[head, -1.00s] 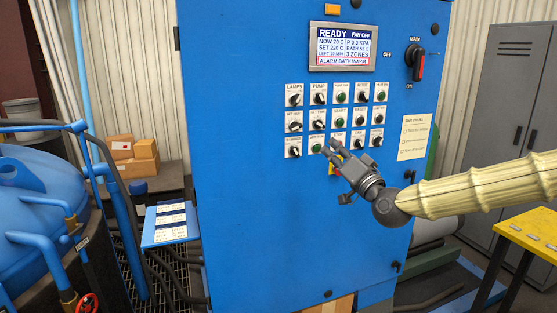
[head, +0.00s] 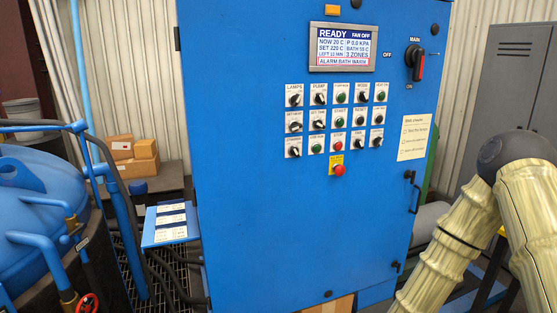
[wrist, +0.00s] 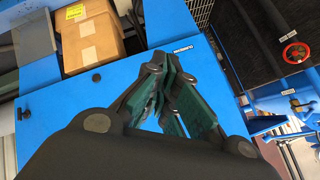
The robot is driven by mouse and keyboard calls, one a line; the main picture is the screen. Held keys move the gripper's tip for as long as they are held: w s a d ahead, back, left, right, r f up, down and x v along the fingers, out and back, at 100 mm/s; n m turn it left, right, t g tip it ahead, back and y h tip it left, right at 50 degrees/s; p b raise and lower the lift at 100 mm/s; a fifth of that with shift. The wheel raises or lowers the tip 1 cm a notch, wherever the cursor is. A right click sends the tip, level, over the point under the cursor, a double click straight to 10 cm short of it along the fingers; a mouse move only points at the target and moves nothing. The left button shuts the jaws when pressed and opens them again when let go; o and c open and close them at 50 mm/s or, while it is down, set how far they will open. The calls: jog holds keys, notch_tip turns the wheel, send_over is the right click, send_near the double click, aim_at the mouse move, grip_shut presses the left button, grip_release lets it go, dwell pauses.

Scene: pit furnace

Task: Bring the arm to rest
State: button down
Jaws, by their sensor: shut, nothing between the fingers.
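My gripper (wrist: 168,78) shows in the wrist view with its fingertips together and nothing between them. It is outside the head view. My arm (head: 490,215), in a pale ribbed sleeve, is bent at a dark round joint at the right of the head view. It stands apart in the picture from the blue control cabinet's (head: 290,240) buttons and knobs. The display (head: 342,47) reads READY, with a red line ALARM BATH WARM. The red emergency button (head: 339,170) is uncovered to view.
The main switch (head: 416,62) and a door handle (head: 414,192) are at the cabinet's right. A blue vessel (head: 35,205) with pipes stands at left. Cardboard boxes (head: 135,155) sit behind. The wrist view shows a box (wrist: 90,40) and a red handwheel (wrist: 295,53).

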jog(key=s+d+f+g+h, duration=0.1)
jog(key=s+d+f, duration=0.3)
jog(key=s, duration=0.6)
jog(key=s+d+f+g+h, duration=0.2)
jog(key=s+f, duration=0.4)
jog(key=s, duration=0.4)
jog(key=s+d+f+n+g+h, duration=0.1)
jog(key=s+d+f+g, duration=0.3)
jog(key=s, duration=0.6)
jog(key=shift+s+d+f+h, duration=0.3)
jog(key=shift+d+f+h, duration=0.2)
jog(key=shift+d, duration=0.35)
jog(key=c, duration=2.2)
grip_release()
